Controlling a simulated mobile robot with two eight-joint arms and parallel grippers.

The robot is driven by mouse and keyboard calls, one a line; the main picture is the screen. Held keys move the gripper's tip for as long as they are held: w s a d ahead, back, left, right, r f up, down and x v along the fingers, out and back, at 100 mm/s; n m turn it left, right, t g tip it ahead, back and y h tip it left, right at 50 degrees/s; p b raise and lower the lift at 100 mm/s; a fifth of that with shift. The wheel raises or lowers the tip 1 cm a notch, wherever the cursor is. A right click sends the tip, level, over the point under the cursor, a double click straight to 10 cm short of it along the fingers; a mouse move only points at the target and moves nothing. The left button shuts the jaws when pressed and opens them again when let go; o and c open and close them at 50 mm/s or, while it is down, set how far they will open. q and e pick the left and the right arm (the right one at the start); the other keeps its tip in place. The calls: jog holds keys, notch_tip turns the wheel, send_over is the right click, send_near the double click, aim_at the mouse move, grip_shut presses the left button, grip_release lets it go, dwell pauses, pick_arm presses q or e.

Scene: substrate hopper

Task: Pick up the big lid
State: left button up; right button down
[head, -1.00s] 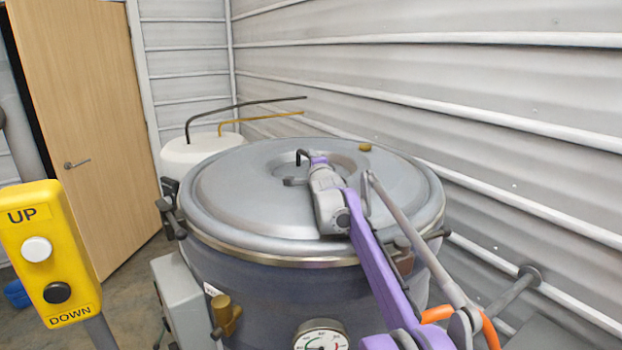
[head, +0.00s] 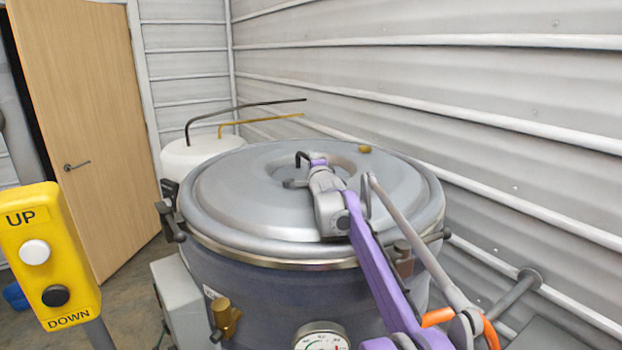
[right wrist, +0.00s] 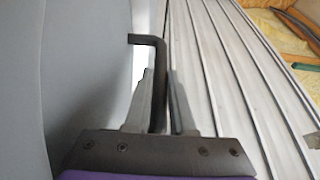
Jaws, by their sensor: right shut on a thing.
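The big lid (head: 235,195) is a wide, round, grey metal cover. It lies level on the dark round vessel (head: 275,290), with a shiny band at the seam. My right gripper (head: 304,172) is over the middle of the lid. It is shut on the lid's dark bent handle (head: 301,156), which also shows in the right wrist view (right wrist: 157,75) between the two fingers. The lower part of the handle is hidden by the gripper. My right arm crosses over the lid's front right edge. My left gripper is not in view.
Dark clamps (head: 170,220) sit around the vessel's rim. A yellow UP/DOWN control box (head: 48,258) stands at front left. A white tank (head: 195,153) with bent pipes is behind the vessel. A corrugated wall (head: 480,110) runs close along the right. A wooden door (head: 85,120) is at back left.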

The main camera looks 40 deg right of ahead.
jog(key=shift+r, duration=0.2)
notch_tip(320, 180, up, 9)
jog(key=shift+r+p, duration=0.1)
jog(key=shift+p, duration=0.25)
jog(key=shift+s+r, duration=0.1)
jog(key=shift+r, duration=0.15)
